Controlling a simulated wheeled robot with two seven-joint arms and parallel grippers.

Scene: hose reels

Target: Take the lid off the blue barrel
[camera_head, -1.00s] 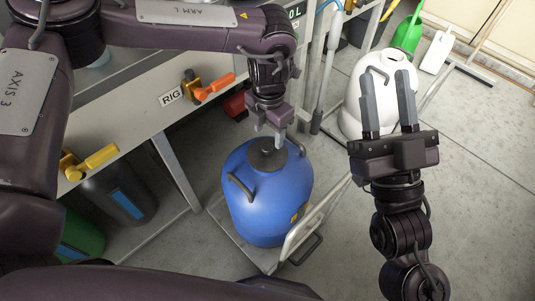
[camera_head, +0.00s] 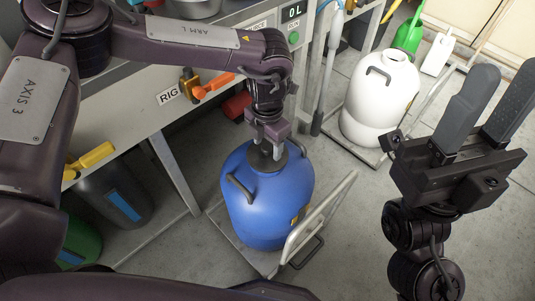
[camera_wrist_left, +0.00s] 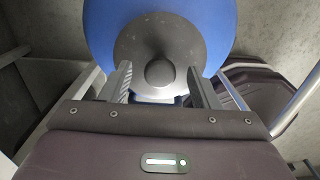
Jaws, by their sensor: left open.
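The blue barrel (camera_head: 265,205) stands upright on a low trolley in the head view. Its dark round lid (camera_head: 290,163) is on its top. In the left wrist view the lid (camera_wrist_left: 135,50) shows with a round knob (camera_wrist_left: 159,73) in its middle, and the barrel's blue body (camera_wrist_left: 100,20) is around it. My left gripper (camera_head: 270,148) points down over the lid. Its open fingers (camera_wrist_left: 160,85) stand on either side of the knob, apart from it. My right gripper (camera_head: 490,105) is open and empty at the right, away from the barrel.
A white barrel (camera_head: 380,100) stands behind to the right. The trolley's metal handle (camera_head: 320,215) rises at the blue barrel's right. A workbench (camera_head: 120,125) with orange and yellow valves runs along the left. Bare floor lies at the front right.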

